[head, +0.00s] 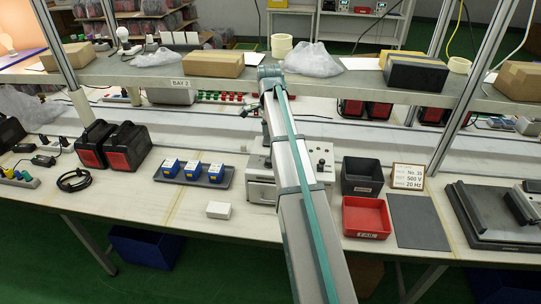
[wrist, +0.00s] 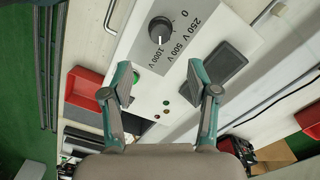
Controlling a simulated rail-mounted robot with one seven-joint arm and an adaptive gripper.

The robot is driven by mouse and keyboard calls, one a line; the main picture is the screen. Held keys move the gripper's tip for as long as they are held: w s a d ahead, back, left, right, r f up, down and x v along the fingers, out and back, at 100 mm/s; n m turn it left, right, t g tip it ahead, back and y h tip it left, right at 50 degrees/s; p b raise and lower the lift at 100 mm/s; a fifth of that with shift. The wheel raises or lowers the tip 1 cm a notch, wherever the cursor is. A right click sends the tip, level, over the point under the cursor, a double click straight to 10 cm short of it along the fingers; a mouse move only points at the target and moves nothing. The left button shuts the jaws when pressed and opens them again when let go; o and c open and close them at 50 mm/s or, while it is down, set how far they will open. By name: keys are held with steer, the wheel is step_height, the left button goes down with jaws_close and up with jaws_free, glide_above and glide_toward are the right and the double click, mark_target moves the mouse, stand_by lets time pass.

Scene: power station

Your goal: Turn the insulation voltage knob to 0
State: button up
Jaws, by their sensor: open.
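The insulation voltage knob (wrist: 160,29) is a round black dial with a white mark, on a light grey panel in the wrist view. Printed labels beside it read 0, 250 V, 500 V and 1000 V. The white mark points towards the 1000 V side. My gripper (wrist: 159,66) is open and empty. Its two teal and grey fingers are spread on either side below the knob, and I see no contact with it. In the head view the tester (head: 262,190) stands on the bench, mostly hidden behind my arm, and the fingers do not show clearly.
A dark rectangular display (wrist: 222,66) and small coloured lamps share the panel. A black bin (head: 361,177) and a red FAIL bin (head: 366,217) stand right of the tester. A tray (head: 184,177) with blue blocks is left. A shelf (head: 220,80) runs behind.

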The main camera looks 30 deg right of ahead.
mark_target(269, 159)
step_height(269, 159, down, 11)
steer(key=p, duration=0.3)
steer(key=shift+a+r, duration=0.15)
steer(key=shift+r, duration=0.05)
jaws_close()
stand_by(0.4)
